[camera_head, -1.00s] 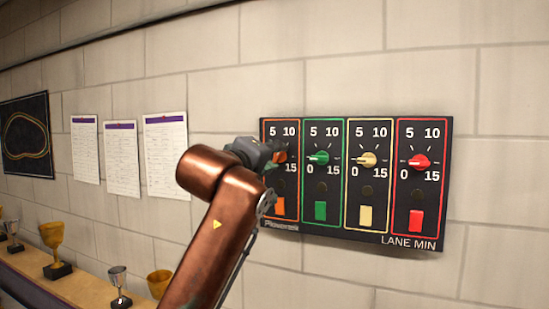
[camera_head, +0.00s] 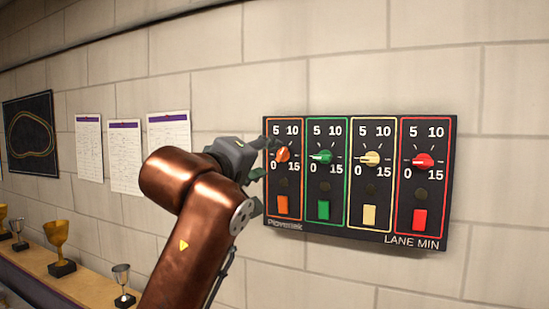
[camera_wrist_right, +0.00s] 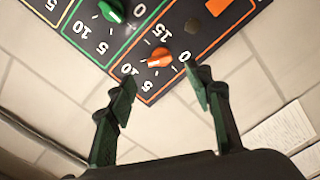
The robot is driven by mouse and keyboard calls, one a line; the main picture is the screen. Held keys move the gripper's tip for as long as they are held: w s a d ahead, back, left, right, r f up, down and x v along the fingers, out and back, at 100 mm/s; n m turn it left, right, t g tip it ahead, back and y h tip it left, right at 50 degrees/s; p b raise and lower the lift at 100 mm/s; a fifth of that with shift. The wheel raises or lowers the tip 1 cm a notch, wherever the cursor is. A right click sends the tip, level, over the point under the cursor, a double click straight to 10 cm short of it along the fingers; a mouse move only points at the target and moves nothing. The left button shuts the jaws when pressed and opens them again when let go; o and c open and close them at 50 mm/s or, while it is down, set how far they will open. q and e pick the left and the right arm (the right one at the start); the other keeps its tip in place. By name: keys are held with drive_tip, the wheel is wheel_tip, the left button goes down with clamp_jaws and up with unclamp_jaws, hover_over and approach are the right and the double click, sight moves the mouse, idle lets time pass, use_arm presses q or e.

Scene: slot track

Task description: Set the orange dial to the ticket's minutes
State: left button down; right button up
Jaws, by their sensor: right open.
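The orange dial (camera_head: 282,155) is on the leftmost section of a black wall panel. Its section is marked 0, 5, 10 and 15. Its pointer appears turned toward the 10 side. The dial also shows in the right wrist view (camera_wrist_right: 158,59), beyond and between the fingertips. My right gripper (camera_head: 263,160) is open just left of the dial, with nothing between its fingers. The same gripper (camera_wrist_right: 162,80) shows its two dark green fingers spread apart, clear of the dial. I cannot make out a ticket with minutes. My left gripper is not in view.
Green (camera_head: 320,156), cream (camera_head: 369,158) and red (camera_head: 422,160) dials sit to the right on the panel (camera_head: 300,236). Coloured rectangles lie below the dials. Printed sheets (camera_head: 169,145) hang on the wall at left. Trophies (camera_head: 57,240) stand on a shelf below.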

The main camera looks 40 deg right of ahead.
drive_tip(key=v, duration=0.5)
drive_tip(key=shift+s, duration=0.1)
idle(0.5)
